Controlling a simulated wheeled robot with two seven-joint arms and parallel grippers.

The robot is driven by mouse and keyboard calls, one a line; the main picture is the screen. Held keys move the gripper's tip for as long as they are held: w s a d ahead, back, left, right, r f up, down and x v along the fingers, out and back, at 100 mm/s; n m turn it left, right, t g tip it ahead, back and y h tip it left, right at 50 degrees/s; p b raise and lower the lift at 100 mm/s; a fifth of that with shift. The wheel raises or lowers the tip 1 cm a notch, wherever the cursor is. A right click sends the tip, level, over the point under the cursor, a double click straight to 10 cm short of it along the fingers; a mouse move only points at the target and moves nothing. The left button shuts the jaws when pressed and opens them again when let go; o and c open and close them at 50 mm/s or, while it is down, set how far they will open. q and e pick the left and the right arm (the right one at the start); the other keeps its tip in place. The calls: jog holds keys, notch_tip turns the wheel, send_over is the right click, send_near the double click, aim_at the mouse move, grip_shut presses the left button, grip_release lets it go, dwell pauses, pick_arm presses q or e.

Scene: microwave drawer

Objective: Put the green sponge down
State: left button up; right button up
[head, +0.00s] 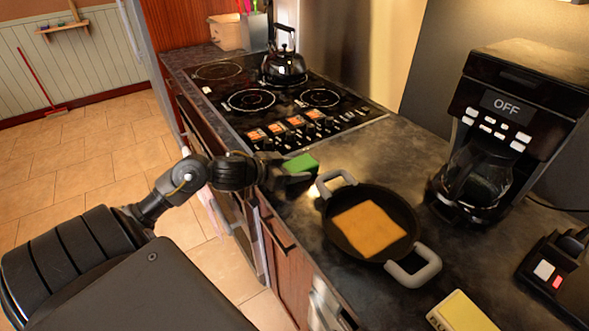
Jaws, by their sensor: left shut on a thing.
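The green sponge (300,163) is at the end of my left gripper (287,171), over the front part of the dark counter, between the cooktop and the pan. My left gripper is shut on the sponge. I cannot tell whether the sponge touches the counter. The gripper hides part of the sponge's near side. My right gripper is not in view.
A black pan (345,240) with grey handles holds an orange-brown flat slab (369,229). A coffee maker (515,110) stands at the right. A black kettle (284,66) sits on the cooktop (285,105). The counter (375,155) behind the pan is clear.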

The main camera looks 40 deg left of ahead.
pick_arm(q)
jog(key=shift+f, duration=0.2)
jog(key=o, duration=1)
jog(key=shift+c, duration=0.2)
jog(key=shift+r, duration=0.15)
jog(key=shift+s+r, duration=0.1)
jog(key=shift+s, duration=0.1)
jog(key=v, duration=1.1)
jog(key=shift+s+p, duration=0.3)
jog(key=shift+p, duration=0.05)
